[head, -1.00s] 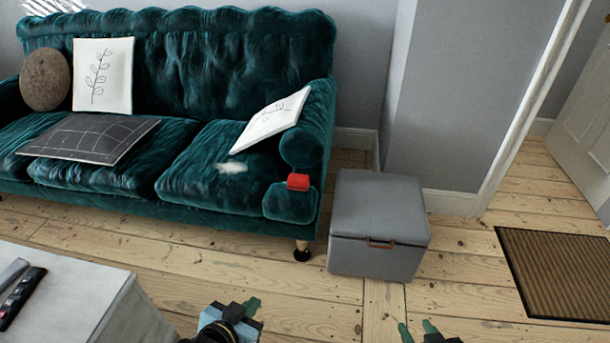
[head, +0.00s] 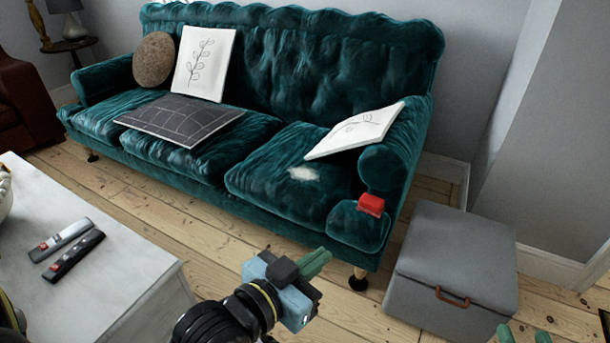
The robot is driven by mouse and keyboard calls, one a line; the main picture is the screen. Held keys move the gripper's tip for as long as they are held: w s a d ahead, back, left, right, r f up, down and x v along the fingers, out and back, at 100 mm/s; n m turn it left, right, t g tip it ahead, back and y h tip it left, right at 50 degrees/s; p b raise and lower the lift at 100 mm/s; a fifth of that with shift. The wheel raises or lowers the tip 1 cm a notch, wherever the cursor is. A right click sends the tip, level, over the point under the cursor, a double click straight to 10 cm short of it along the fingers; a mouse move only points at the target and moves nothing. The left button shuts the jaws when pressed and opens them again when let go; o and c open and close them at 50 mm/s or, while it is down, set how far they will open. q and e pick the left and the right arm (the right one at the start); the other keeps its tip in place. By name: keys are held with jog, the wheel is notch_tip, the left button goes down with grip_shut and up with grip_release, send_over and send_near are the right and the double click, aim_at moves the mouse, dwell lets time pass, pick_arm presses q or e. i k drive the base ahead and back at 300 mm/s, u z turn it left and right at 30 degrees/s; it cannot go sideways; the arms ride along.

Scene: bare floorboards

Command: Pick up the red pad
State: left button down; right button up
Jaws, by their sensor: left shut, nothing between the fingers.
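The red pad (head: 370,205) is a small red block at the front of the teal sofa's right armrest, and it looks to rest against the armrest's lower front part. My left gripper (head: 318,262) is in front of the sofa, below and left of the pad in the picture and apart from it. Its green fingers are shut with nothing between them. My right gripper (head: 522,335) shows only its green fingertips at the bottom edge, in front of the grey box. These tips stand apart, and the rest of it is out of the picture.
The teal sofa (head: 180,154) holds several cushions. A grey storage box (head: 455,255) stands right of the sofa. A white table (head: 110,290) with two remotes (head: 68,250) is at the lower left. Bare floorboards (head: 220,255) lie between table and sofa.

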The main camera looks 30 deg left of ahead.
aim_at(370, 205)
jog(key=k, duration=0.65)
jog(key=u, duration=0.65)
jog(key=i, duration=1.95)
jog(key=z, duration=1.25)
jog(key=i, duration=0.15)
jog(key=u, duration=0.05)
